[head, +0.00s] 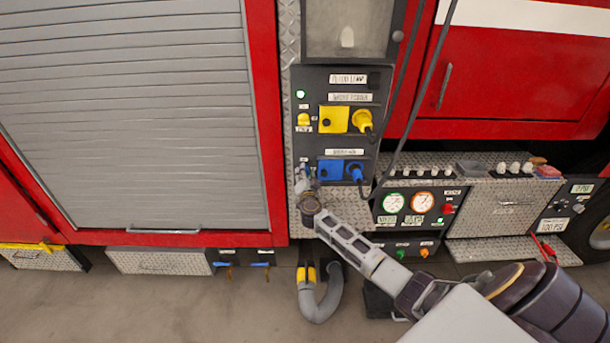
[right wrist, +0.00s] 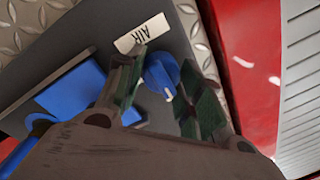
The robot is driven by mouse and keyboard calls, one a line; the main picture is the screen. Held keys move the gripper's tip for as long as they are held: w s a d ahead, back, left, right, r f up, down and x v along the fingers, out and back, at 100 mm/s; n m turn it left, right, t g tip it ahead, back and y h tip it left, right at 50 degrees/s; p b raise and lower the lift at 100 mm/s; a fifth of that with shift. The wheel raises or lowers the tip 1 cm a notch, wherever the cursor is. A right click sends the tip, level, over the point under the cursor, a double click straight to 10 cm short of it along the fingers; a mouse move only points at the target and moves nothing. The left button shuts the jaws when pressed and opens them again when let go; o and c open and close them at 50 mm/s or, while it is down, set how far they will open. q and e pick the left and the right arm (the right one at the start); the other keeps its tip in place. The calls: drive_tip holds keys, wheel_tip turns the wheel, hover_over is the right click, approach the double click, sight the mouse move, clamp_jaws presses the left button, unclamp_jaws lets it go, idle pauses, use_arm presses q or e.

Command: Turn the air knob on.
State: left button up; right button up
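The air knob (right wrist: 160,72) is a round blue knob with a white pointer mark, beside a white label reading AIR (right wrist: 142,33), in the right wrist view. My right gripper (right wrist: 163,78) is at the knob, with one dark finger on each side of it. The fingers are apart and do not look closed on the knob. In the head view my right gripper (head: 304,174) is at the left edge of the dark control panel (head: 311,143) and hides the knob. My left gripper is not in view.
A blue socket with plug (head: 341,169) is right of my gripper, and a yellow one (head: 334,119) is above. A gauge panel (head: 418,205) stands lower right. A grey roller shutter (head: 130,110) fills the left.

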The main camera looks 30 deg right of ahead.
drive_tip(key=c, duration=0.4)
drive_tip(key=shift+c, duration=0.2)
